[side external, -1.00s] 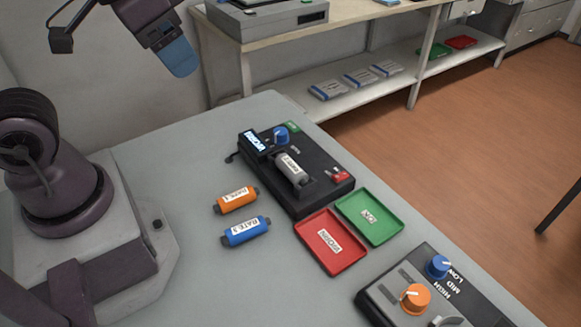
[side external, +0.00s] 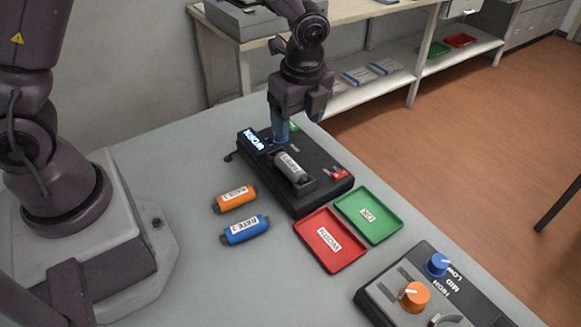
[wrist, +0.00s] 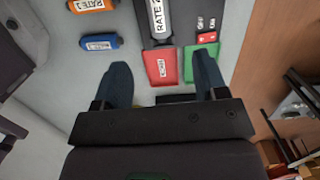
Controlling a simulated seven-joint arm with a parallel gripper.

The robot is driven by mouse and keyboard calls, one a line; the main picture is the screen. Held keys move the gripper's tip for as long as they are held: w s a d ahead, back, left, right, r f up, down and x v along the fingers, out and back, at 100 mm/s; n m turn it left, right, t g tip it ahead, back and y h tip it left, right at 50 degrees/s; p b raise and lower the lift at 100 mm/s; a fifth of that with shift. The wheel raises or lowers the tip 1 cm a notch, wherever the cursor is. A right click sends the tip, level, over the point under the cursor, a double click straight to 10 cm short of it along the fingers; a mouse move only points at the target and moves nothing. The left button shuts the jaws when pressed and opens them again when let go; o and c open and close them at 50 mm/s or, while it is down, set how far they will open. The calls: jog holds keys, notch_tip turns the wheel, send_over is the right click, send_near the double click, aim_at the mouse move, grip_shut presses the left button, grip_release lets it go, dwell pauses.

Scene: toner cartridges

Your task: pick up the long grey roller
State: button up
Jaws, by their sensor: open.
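The grey roller (side external: 291,167) with a white label lies in a cradle on top of the black machine (side external: 318,195). It also shows at the top of the wrist view (wrist: 160,20), partly cut off by the frame edge. My gripper (side external: 298,118) points down over the far end of the machine, near the lit display, apart from the roller. In the wrist view my gripper (wrist: 162,75) has its two blue fingers spread wide with nothing held between them.
An orange roller (side external: 236,198) and a blue roller (side external: 245,230) lie left of the machine. A red tray (side external: 330,241) and a green tray (side external: 369,216) sit at its near end. A control box with knobs (side external: 428,285) stands at the front right.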

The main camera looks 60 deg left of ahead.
aim_at(291, 163)
jog(key=f, duration=0.4)
jog(key=a+f, duration=0.1)
jog(key=f, duration=0.7)
jog(key=shift+s+a+f, duration=0.1)
jog(key=shift+a+f, duration=0.3)
jog(key=c, duration=1)
jog(key=shift+r, duration=0.1)
jog(key=shift+c, duration=0.2)
